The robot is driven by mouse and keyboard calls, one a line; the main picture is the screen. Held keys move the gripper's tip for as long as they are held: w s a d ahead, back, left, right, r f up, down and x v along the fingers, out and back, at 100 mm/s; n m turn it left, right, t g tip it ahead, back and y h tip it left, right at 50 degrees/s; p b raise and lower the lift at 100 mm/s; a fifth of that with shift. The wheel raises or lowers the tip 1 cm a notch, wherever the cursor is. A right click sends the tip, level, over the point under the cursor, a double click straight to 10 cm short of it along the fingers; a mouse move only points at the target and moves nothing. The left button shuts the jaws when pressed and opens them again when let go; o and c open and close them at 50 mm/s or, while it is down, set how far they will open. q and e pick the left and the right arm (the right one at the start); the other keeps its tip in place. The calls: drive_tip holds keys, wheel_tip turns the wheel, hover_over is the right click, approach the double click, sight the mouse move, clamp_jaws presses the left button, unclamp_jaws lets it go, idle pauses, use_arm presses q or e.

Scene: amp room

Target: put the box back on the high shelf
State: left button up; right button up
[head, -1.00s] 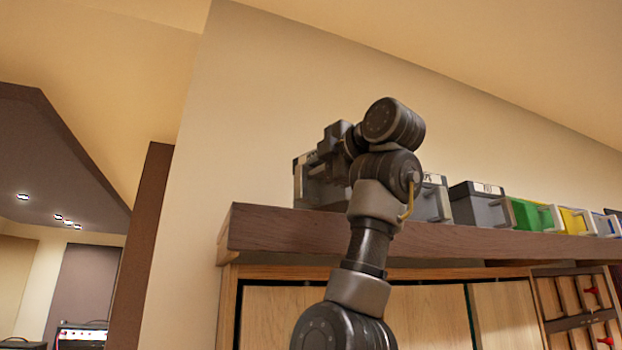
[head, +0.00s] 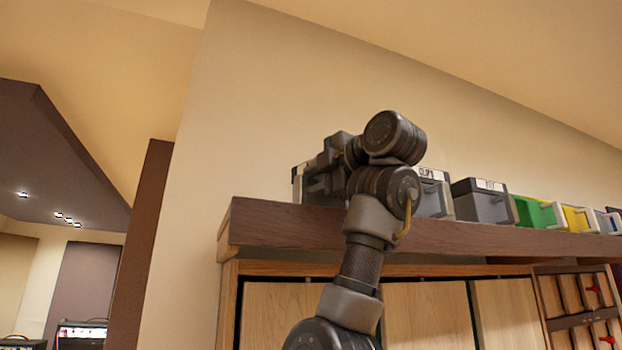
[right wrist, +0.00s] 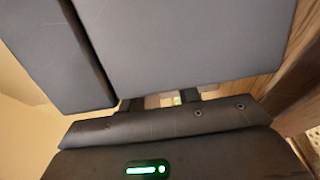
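The box (head: 297,184) is grey with a dark top edge and stands at the left end of the high shelf (head: 330,228). My right gripper (head: 322,182) is right in front of it and hides most of it. In the right wrist view large dark grey faces of the box (right wrist: 190,45) fill the upper part, very close. The fingers of my right gripper (right wrist: 161,100) show as two short dark stubs with a lit gap between them. Their tips are hidden behind the box, and contact with its handle cannot be seen. My left gripper is not in view.
To the right on the shelf stand a grey box (head: 433,195), another grey box (head: 483,203), a green bin (head: 535,213) and a yellow bin (head: 577,218). Wooden cabinet doors (head: 425,312) are below. A bare wall rises behind.

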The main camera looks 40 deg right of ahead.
drive_tip(key=shift+r, duration=0.2)
drive_tip(key=shift+s+f, duration=0.15)
drive_tip(key=shift+s, duration=0.15)
drive_tip(key=s+b, duration=0.8)
drive_tip(key=s, duration=0.3)
drive_tip(key=shift+s+a, duration=0.25)
drive_tip(key=shift+a, duration=0.1)
drive_tip(key=shift+w, duration=0.1)
